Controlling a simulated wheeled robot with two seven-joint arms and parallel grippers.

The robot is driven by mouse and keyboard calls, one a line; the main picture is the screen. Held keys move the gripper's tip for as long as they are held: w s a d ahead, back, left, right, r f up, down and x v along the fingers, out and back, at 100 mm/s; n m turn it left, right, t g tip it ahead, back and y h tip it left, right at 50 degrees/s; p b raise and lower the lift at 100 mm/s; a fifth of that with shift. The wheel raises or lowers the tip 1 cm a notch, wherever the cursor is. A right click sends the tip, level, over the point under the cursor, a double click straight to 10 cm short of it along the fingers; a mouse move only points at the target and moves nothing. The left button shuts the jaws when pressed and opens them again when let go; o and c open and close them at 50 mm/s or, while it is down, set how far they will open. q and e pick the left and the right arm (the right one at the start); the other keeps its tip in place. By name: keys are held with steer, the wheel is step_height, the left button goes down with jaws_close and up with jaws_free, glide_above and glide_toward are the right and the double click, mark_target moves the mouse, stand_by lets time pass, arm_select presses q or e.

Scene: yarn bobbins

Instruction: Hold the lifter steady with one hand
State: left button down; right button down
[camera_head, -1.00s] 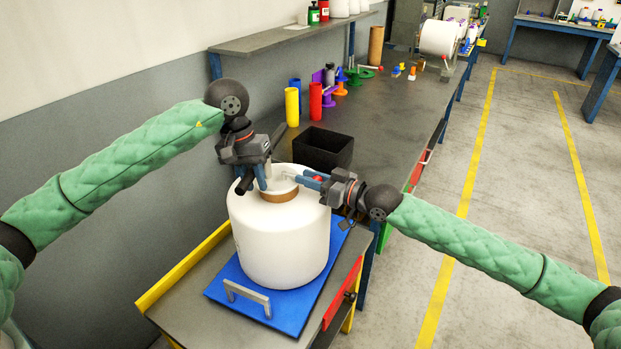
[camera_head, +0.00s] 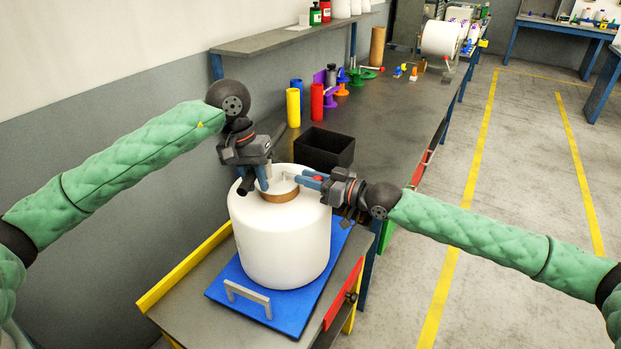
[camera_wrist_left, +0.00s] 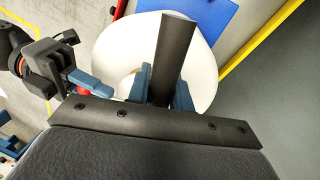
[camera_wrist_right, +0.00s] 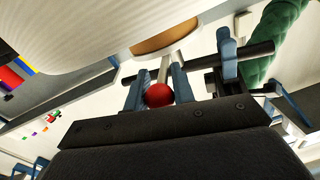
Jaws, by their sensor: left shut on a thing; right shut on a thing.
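A large white yarn bobbin (camera_head: 280,245) stands upright on a blue board (camera_head: 315,312). The lifter's pale metal part (camera_head: 283,180) sits at the bobbin's brown core (camera_head: 279,194). My left gripper (camera_head: 264,182) is shut on the lifter's dark bar (camera_wrist_left: 174,60), above the core. My right gripper (camera_head: 306,180) is shut on the lifter's pale lever (camera_wrist_right: 164,68), beside the core from the right. A red ball knob (camera_wrist_right: 158,95) lies at the lever's end, between the right fingers. The lifter's lower end inside the core is hidden.
The board rests on a cart with a yellow edge (camera_head: 186,265). Behind it, a black bin (camera_head: 324,150) stands on a long bench with red and yellow tubes and small coloured parts. A shelf (camera_head: 285,38) runs along the wall. The floor at right is open.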

steer(key=shift+s+a, duration=0.15)
steer(key=shift+a, duration=0.1)
stand_by(0.5)
steer(key=c, duration=1.2)
jaws_free()
steer(key=shift+d, duration=0.1)
steer(key=shift+d, duration=0.15)
steer(key=shift+d, duration=0.2)
steer(key=v, duration=1.1)
steer(key=shift+s+d, duration=0.1)
steer(key=shift+s, duration=0.1)
